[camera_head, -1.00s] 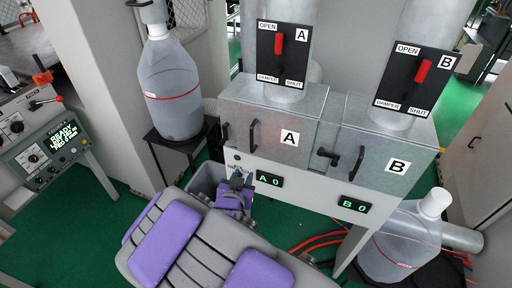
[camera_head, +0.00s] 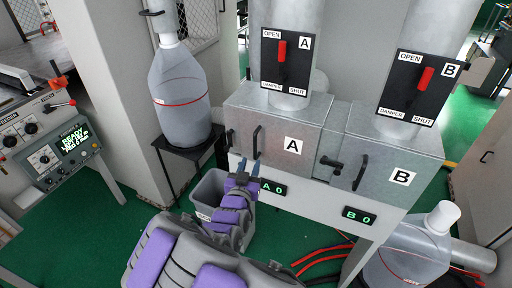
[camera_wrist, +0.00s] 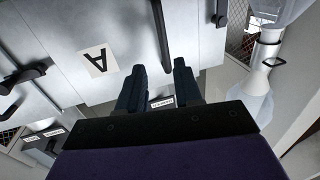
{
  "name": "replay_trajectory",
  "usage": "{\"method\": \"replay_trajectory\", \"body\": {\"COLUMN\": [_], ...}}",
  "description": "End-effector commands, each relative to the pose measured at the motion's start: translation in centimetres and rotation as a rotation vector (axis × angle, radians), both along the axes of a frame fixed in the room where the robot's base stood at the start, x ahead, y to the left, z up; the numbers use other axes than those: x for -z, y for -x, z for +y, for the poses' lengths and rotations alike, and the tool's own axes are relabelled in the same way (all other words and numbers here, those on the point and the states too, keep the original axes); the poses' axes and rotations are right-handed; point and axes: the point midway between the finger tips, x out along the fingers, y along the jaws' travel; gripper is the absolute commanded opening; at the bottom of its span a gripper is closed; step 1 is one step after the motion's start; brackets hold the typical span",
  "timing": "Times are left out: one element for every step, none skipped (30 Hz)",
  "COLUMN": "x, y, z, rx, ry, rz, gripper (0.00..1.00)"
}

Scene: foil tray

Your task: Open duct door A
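Duct door A (camera_head: 310,148) is a grey metal front with a white "A" label. It appears shut. Its black vertical bar handle (camera_head: 257,141) is near its left side. My gripper (camera_head: 249,167) is open and empty, just below the handle. In the wrist view, my gripper's two dark fingers (camera_wrist: 160,68) are apart. The handle (camera_wrist: 161,35) lines up with the gap between them, mostly beyond the fingertips. I cannot tell whether they touch it. A dark latch (camera_head: 229,138) sits at the door's left edge.
Door B (camera_head: 380,182) with its black handle (camera_head: 359,168) adjoins on the right. Damper panel A (camera_head: 285,62) has its red lever up, towards OPEN. A grey bin (camera_head: 205,194) stands below my gripper. A large clear bottle (camera_head: 181,95) stands at left.

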Motion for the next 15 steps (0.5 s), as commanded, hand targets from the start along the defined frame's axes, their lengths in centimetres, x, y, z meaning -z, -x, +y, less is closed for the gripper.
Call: {"method": "replay_trajectory", "body": {"x": [0.1, 0.2, 0.2, 0.2, 0.2, 0.2, 0.2, 0.2, 0.2, 0.2, 0.2, 0.2, 0.2, 0.2, 0.2], "y": [-0.7, -1.1, -1.6, -2.0, -2.4, -2.9, -3.3, -3.7, -4.2, -4.6, -4.9, -5.5, -5.9, -6.3, -6.7], "z": [-0.1, -0.1, -0.1, -0.1, -0.1, -0.1, -0.2, -0.2, -0.3, -0.4, -0.5, -0.7, -0.8, -0.9, -1.0], "rx": [0.002, 0.003, 0.002, 0.002, 0.002, 0.002, 0.002, 0.002, 0.001, 0.001, 0.002, 0.003, 0.003, 0.002, 0.002], "ry": [0.001, 0.003, 0.004, 0.004, 0.002, 0.002, 0.002, 0.002, 0.004, 0.004, 0.004, 0.003, 0.002, 0.001, 0.0], "rz": [0.0, 0.001, 0.002, 0.001, 0.0, -0.001, -0.002, -0.002, -0.001, 0.0, 0.001, 0.001, 0.001, 0.002, 0.002], "gripper": [0.34, 0.34, 0.34, 0.34, 0.34, 0.34, 0.34, 0.34, 0.34, 0.34, 0.34, 0.34, 0.34, 0.34, 0.34]}}
